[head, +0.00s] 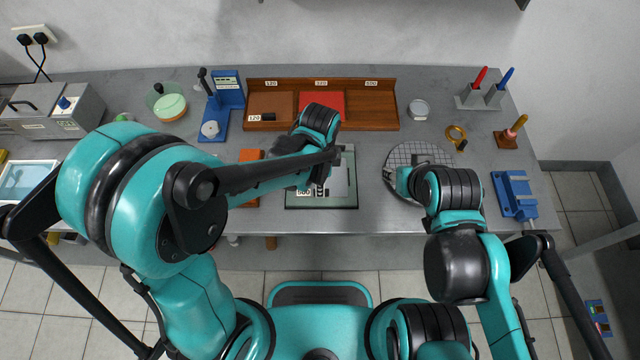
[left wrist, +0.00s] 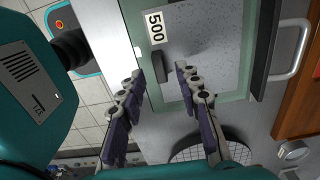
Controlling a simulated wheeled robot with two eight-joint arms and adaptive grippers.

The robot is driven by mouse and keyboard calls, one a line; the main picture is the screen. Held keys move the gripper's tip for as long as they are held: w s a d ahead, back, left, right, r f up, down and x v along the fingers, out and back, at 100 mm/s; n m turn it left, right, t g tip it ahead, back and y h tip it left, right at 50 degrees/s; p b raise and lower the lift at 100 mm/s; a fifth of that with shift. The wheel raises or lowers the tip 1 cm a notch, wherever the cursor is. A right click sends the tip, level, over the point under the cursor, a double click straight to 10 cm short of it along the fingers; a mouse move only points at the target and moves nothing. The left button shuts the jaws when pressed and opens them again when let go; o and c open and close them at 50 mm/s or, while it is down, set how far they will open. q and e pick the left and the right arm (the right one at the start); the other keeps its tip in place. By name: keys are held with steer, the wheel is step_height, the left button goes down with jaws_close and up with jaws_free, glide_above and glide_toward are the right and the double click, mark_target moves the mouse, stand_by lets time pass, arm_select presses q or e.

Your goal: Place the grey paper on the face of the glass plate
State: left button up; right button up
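The grey paper (head: 341,178) lies over the glass plate (head: 349,203), under my left gripper (head: 322,184) in the head view. In the left wrist view the speckled grey paper (left wrist: 205,48) carries a white "500" label and a black tab (left wrist: 161,66). The greenish glass plate (left wrist: 246,75) shows along its edge. My left gripper (left wrist: 161,76) is open, its fingertips apart on either side of the tab. My right gripper (head: 401,182) is above the round gridded disc; its fingers are too small to read.
A wooden rack (head: 385,121) at the back holds a brown and a red sheet; its right slot is bare. The gridded disc (head: 425,158) lies right of the plate. A blue stand (head: 229,95) and green bowl (head: 167,103) stand left. A blue holder (head: 516,196) stands far right.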

arm_select(q)
step_height(320, 180, up, 9)
steer(key=p, duration=0.2)
steer(key=s+a+r+n+t, duration=0.2)
steer(key=a+r+n+t, duration=0.1)
steer(key=a+n, duration=0.6)
steer(key=s+a+r+n+t, duration=0.3)
steer(key=a+r+n+t, duration=0.1)
steer(key=a+n, duration=0.4)
steer(key=shift+s+a+r+n, duration=0.15)
steer(key=shift+a+r+n, duration=0.25)
steer(key=shift+n, duration=0.1)
step_height(320, 180, down, 8)
steer(key=b, duration=0.7)
steer(key=shift+r, duration=0.25)
